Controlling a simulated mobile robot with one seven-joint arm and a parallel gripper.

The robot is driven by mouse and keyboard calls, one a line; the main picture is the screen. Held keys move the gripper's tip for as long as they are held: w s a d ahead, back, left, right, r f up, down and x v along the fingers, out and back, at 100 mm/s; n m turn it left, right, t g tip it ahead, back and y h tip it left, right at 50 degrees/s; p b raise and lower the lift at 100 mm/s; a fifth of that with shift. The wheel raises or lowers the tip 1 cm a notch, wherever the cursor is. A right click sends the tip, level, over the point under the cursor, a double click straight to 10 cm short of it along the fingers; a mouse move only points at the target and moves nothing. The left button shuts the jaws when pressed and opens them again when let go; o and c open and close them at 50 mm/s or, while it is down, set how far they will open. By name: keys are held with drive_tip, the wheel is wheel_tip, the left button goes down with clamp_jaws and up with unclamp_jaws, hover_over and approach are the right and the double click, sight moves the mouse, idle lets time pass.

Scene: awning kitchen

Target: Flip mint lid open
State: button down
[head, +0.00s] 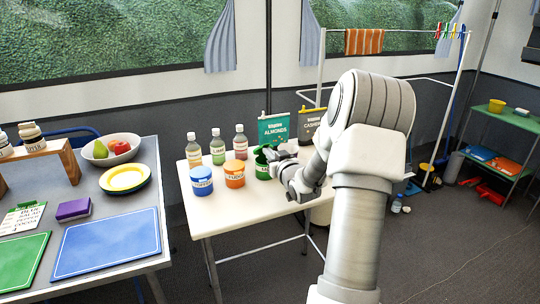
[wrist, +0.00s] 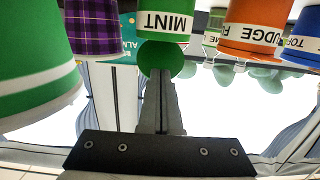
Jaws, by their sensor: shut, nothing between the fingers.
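The mint tub (head: 263,172) is green with a white label and stands on the cream table, right of the orange tub. Its green top looks raised and tilted in the head view, but my gripper partly covers it and the lid's exact angle is unclear. In the wrist view the MINT label (wrist: 165,22) shows at the top, with a rounded green part (wrist: 160,58) beside it. My gripper (head: 282,152) is beside the mint tub at its right. Its fingers (wrist: 161,76) are shut and empty, with the tips close to the green part; contact cannot be told.
An orange fudge tub (head: 235,174) and a blue tub (head: 202,181) stand to the left. Several bottles (head: 217,147) and the almonds bag (head: 274,130) stand behind. In the wrist view a large green object (wrist: 35,60) and a purple plaid one (wrist: 92,28) are near. The table's front is clear.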

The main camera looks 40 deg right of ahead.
sight(266, 145)
drive_tip(key=shift+w, duration=0.1)
drive_tip(key=shift+w+d+r, duration=0.15)
drive_tip(key=shift+w+r, duration=0.05)
drive_tip(key=shift+w, duration=0.35)
drive_tip(key=shift+w+d+r, duration=0.15)
drive_tip(key=shift+w+r, duration=0.05)
drive_tip(key=shift+w, duration=0.35)
drive_tip(key=shift+w+d+r, duration=0.15)
drive_tip(key=shift+w+r, duration=0.05)
drive_tip(key=shift+w, duration=0.35)
drive_tip(key=s+a+r+p, duration=0.1)
drive_tip(key=s+r, duration=0.2)
drive_tip(key=s, duration=0.4)
drive_tip(key=shift+a+p, duration=0.3)
drive_tip(key=shift+a, duration=0.05)
idle(0.6)
drive_tip(key=shift+w, duration=0.1)
idle(0.4)
